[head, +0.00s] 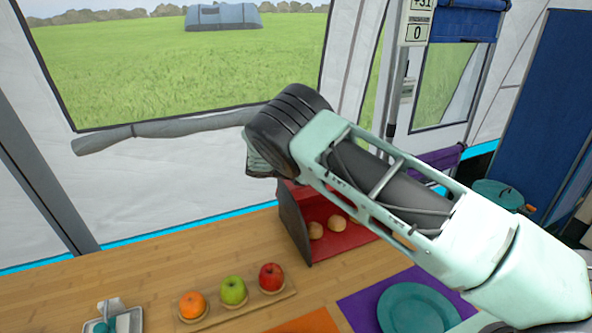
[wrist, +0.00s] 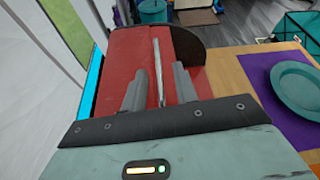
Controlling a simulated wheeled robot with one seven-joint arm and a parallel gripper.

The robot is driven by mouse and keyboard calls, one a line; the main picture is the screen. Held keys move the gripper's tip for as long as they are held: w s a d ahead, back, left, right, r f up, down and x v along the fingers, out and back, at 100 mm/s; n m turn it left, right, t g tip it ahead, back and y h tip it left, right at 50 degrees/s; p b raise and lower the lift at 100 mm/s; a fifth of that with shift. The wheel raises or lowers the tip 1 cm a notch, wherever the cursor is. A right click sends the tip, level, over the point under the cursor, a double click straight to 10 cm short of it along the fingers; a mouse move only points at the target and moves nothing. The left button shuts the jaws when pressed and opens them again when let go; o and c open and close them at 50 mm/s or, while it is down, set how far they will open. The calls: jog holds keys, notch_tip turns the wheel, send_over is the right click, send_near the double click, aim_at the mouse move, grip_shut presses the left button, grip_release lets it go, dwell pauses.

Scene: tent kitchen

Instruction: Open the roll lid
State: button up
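The bread box (head: 292,225) stands on the wooden counter in the head view, with a dark side panel. Two round bread rolls (head: 326,226) show against its red surface; my arm covers part of the box. In the wrist view the red roll lid (wrist: 132,50) lies below my gripper, with a thin pale bar (wrist: 157,62) running along it. My gripper (wrist: 159,82) is open, its two grey fingers on either side of the bar in the picture. I see no finger touching the bar, and the depth between them is unclear.
An orange (head: 192,304), a green apple (head: 233,290) and a red apple (head: 270,277) sit on a wooden holder left of the box. A teal plate (head: 418,308) lies on a purple mat (head: 358,305) at right. The tent wall (head: 180,190) rises behind the counter.

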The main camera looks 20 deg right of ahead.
jog(key=b+v, duration=0.2)
jog(key=v, duration=1.3)
jog(key=shift+b, duration=0.3)
jog(key=shift+a+r, duration=0.1)
